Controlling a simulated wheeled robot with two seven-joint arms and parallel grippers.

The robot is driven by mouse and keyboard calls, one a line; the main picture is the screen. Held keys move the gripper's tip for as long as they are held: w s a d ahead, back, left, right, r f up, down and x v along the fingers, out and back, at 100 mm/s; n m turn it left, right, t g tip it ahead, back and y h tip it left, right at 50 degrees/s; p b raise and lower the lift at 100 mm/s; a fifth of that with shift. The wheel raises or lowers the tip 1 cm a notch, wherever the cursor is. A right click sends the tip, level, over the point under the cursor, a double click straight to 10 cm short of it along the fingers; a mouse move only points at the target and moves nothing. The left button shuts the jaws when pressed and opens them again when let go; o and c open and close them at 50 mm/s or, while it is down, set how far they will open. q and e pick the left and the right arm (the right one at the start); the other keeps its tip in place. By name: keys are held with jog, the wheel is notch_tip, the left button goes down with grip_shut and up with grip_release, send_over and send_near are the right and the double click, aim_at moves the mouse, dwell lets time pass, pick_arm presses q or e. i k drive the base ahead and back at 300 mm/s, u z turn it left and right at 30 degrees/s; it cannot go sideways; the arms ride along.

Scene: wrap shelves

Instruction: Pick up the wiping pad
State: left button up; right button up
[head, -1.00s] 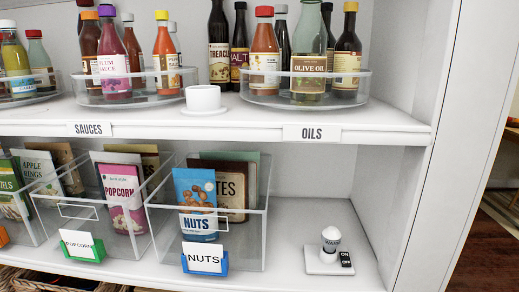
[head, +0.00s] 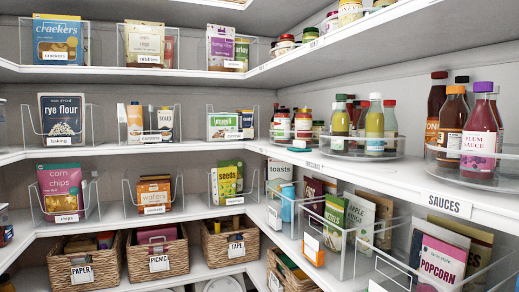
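I cannot identify the wiping pad for certain. A small flat white and teal item (head: 298,149) lies on the middle corner shelf, in front of the jars, and is too small to tell what it is. Neither of my grippers is in the head view.
Shelves meet in a corner. Clear bins hold food packets, such as the rye flour (head: 63,115). Wicker baskets (head: 84,267) stand at the bottom. Sauce bottles (head: 480,122) stand on clear round trays at right. The shelf edge by the SAUCES label (head: 450,203) juts towards me.

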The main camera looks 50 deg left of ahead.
aim_at(300, 146)
jog(key=u, duration=1.4)
